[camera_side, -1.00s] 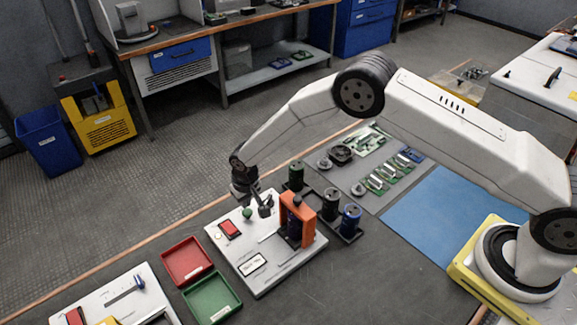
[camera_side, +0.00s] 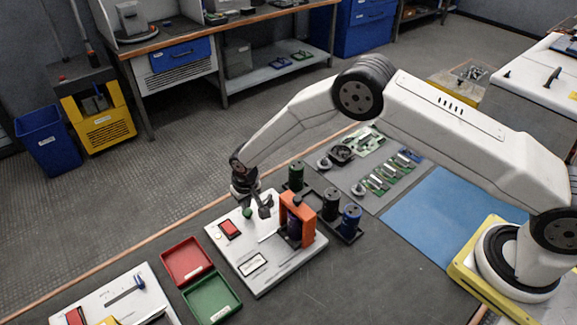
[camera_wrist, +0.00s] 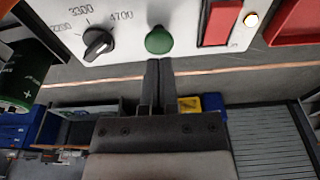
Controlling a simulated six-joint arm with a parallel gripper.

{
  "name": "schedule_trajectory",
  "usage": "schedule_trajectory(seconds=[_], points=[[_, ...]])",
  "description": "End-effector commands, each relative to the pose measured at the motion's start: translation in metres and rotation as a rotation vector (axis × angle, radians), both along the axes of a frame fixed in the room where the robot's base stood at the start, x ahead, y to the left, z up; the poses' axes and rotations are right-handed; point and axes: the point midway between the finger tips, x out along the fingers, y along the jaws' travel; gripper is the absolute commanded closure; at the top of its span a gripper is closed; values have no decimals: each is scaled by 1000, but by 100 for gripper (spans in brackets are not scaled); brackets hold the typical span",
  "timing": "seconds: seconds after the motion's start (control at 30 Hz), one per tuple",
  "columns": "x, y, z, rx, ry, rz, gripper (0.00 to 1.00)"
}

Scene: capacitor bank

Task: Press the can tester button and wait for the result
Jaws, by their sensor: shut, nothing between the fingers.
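The can tester (camera_side: 285,268) is a white panel on the bench, with an orange clamp (camera_side: 297,213) around a dark can. Its round green button (camera_side: 247,212) also shows in the wrist view (camera_wrist: 159,40). My gripper (camera_wrist: 159,63) is shut and empty, its tips just at the button's lower edge in the wrist view. I cannot tell whether they touch it. Left of the button is a black dial (camera_wrist: 97,42) marked 2200, 3300 and 4700. Right of it is a red rectangle (camera_wrist: 219,24) and a small bright lamp (camera_wrist: 251,19). The label window (camera_side: 252,264) is unreadable.
A red tray (camera_side: 187,260) and a green tray (camera_side: 212,298) lie left of the tester. Several cans, including a blue one (camera_side: 350,220), stand in a dark rack beside it. A blue mat (camera_side: 430,215) is bare at the right.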

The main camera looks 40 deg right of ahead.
Motion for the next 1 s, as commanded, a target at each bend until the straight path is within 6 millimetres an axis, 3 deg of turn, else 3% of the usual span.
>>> schedule_trajectory(seconds=[1.0], points=[[0,0,-15,0,0,0,100]])
